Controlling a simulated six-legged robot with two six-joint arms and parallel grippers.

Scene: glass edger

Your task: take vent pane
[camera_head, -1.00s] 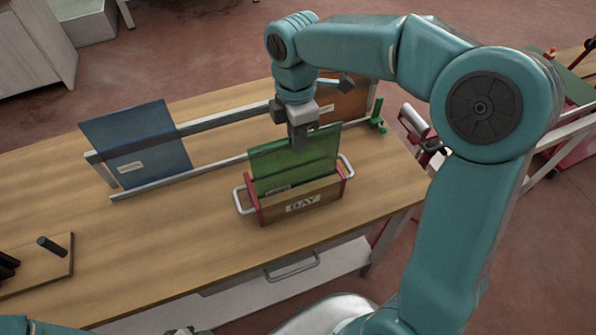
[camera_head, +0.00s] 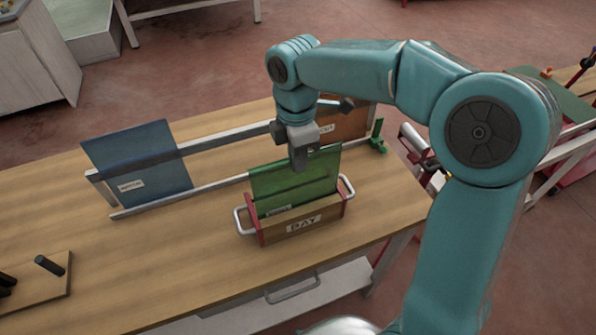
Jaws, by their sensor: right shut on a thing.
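A green pane (camera_head: 295,186) stands upright in a wooden holder marked BAY (camera_head: 303,225), its lower edge hidden behind the front board. My right gripper (camera_head: 299,162) points down and is shut on the pane's top edge. A blue pane (camera_head: 140,160) leans in the rail rack at the left. An orange-brown pane (camera_head: 345,123) stands at the rack's right end, partly hidden by my right arm. The small labels on the panes are too blurred to read, so I cannot tell which is the vent pane. My left gripper is out of view.
The long rail rack (camera_head: 215,186) runs behind the holder, with a green clamp-like part (camera_head: 376,137) at its right end. A wooden board with dark pegs (camera_head: 49,265) lies at the lower left. The bench top between board and holder is clear.

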